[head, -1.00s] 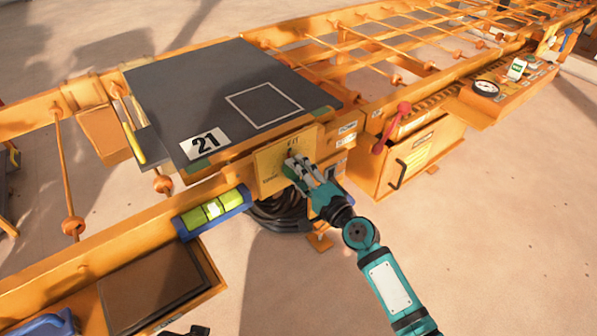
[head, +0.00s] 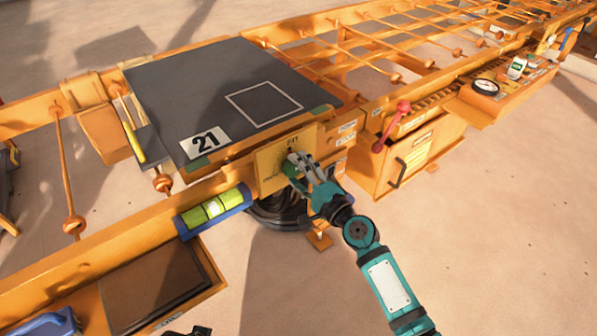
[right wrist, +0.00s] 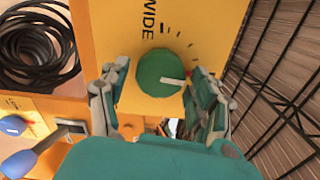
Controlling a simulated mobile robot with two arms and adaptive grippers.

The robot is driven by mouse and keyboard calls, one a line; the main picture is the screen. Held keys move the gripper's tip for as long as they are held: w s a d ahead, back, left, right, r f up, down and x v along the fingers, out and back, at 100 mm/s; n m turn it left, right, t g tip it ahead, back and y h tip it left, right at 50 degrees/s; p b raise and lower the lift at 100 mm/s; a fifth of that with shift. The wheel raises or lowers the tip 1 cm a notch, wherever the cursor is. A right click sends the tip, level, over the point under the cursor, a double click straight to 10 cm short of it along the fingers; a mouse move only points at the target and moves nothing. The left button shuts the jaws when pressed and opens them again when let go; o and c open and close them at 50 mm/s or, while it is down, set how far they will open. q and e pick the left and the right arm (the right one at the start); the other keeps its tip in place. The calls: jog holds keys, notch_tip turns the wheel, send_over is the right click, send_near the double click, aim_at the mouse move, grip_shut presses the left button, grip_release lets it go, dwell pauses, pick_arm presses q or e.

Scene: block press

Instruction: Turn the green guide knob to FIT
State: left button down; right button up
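The green guide knob (right wrist: 160,74) sits on a yellow plate (head: 270,172) on the side of the orange frame. In the right wrist view its white pointer points right and slightly down, away from the word WIDE. In the head view FIT is printed at the top of the plate; in the right wrist view that mark is not readable, with a finger over that side. My right gripper (head: 296,168) is at the knob, one finger on each side (right wrist: 160,80). The fingers stand apart, with a visible gap on the left side of the knob. My left gripper is not clearly seen.
A grey board (head: 225,98) marked 21 lies above the plate. A spirit level (head: 213,209) is left of it. A red-handled lever (head: 391,125) and an orange box (head: 412,155) are to the right.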

jog(key=shift+o, duration=0.5)
jog(key=v, duration=1.2)
